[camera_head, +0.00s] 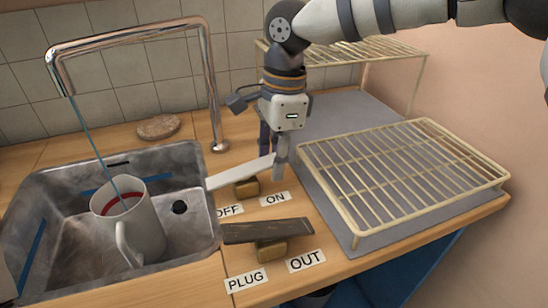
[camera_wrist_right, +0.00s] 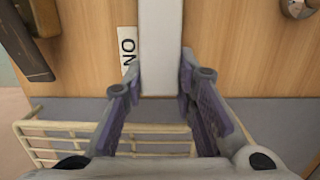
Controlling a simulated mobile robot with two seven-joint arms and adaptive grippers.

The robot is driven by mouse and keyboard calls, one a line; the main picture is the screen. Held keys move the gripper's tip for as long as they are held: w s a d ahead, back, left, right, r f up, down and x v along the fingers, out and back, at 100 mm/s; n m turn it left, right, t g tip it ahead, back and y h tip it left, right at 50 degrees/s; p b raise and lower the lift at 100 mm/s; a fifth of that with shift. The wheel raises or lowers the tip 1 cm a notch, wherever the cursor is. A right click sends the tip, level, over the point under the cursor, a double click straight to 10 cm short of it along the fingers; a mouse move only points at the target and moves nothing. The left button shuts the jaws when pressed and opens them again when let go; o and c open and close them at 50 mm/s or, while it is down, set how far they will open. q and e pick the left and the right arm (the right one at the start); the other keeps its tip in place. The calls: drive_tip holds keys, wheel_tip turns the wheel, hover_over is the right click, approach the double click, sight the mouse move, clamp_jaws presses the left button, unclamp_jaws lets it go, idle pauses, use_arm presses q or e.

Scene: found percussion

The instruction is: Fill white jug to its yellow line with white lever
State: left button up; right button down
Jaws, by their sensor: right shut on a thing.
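The white jug (camera_head: 131,222) stands in the sink under the tap. A thin blue stream of water (camera_head: 92,139) falls from the spout into its mouth. A red band shows on its inner wall; I cannot make out a yellow line or the water level. The white lever (camera_head: 228,176) sits on a brass block by the OFF and ON labels. My right gripper (camera_head: 273,166) is shut on the lever's right end, on the ON side. In the right wrist view, its fingers (camera_wrist_right: 161,80) lie on both sides of the white lever (camera_wrist_right: 161,40). My left gripper is not in view.
A dark lever (camera_head: 267,231) stands in front of the white one, by the PLUG and OUT labels. A wire rack (camera_head: 405,172) fills the right side of the counter. The metal tap (camera_head: 212,95) rises behind the sink (camera_head: 190,232). A brown sponge-like thing (camera_head: 158,127) lies behind it.

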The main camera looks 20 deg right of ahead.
drive_tip(key=c, duration=1.3)
unclamp_jaws()
drive_tip(key=r, duration=0.8)
drive_tip(key=d+r, duration=0.1)
drive_tip(key=r, duration=0.3)
drive_tip(key=shift+d, duration=0.1)
